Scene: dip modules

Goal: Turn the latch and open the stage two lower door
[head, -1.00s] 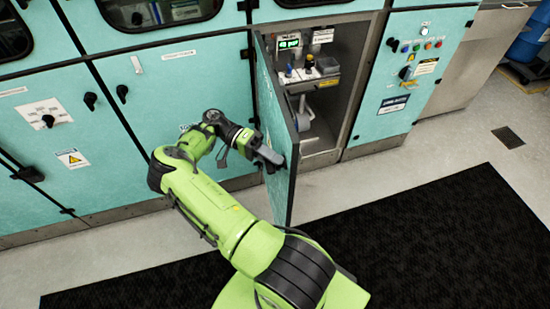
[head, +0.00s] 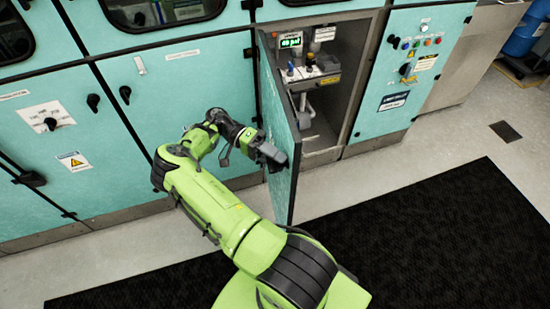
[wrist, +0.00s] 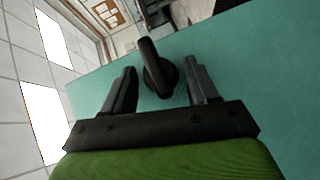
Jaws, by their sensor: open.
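The lower door (head: 275,125) is a teal panel that stands swung well out from the cabinet, with its open compartment (head: 322,125) to the right. In the wrist view the black latch handle (wrist: 155,68) stands out from the teal door face (wrist: 240,70). My gripper (wrist: 162,85) is open, with one finger on each side of the handle. Gaps show between the handle and both fingers. In the head view my gripper (head: 272,157) is close to the outer face of the door, and the latch is hidden there.
Inside the compartment is a grey unit (head: 310,72) with knobs and a green display (head: 290,40). A control panel (head: 412,65) is right of the opening. A black mat (head: 430,225) lies on the floor, which is clear in front of the cabinet.

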